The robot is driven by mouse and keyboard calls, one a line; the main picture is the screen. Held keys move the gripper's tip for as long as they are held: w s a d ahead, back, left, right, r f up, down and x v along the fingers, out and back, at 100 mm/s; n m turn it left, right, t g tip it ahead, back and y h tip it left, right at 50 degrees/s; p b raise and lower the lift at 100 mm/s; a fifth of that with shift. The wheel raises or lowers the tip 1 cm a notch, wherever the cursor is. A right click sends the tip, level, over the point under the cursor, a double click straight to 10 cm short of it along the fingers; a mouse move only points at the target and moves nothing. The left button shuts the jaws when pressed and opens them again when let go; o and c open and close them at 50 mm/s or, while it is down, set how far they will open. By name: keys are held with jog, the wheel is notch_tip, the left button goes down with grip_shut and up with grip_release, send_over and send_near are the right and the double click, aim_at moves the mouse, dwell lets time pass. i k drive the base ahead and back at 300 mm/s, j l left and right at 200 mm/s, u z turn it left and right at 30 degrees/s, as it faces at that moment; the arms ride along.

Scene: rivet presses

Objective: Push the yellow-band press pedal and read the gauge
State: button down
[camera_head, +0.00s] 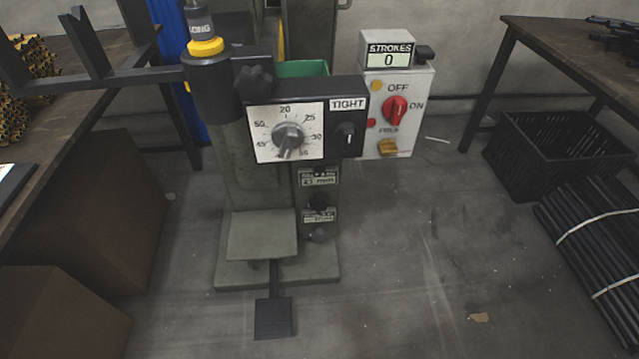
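The press (255,190) with a yellow band (206,47) around its upper cylinder stands in the middle of the view. Its black foot pedal (274,318) sticks out at the front near the floor, below a grey step (262,236). A white dial (287,134) with a grey knob and numbers around it sits on its front. A black panel marked TIGHT (348,104) is beside the dial. The strokes counter (389,58) reads 0, above a box with a red switch (395,110) marked OFF and ON. My gripper is not in view.
A workbench (60,105) with brass parts (25,85) stands at left, with brown boxes (85,210) below it. At right are another table (570,50), a black crate (555,150) and bundled dark rods (595,235). The floor (420,270) in front and to the right is mostly clear.

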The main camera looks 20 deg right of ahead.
aim_at(273, 314)
jog(key=u, duration=0.45)
jog(key=i+l+u, duration=0.1)
jog(key=i, duration=0.2)
jog(key=i+l+u, duration=0.15)
jog(key=i+j, duration=0.05)
jog(key=i, duration=0.05)
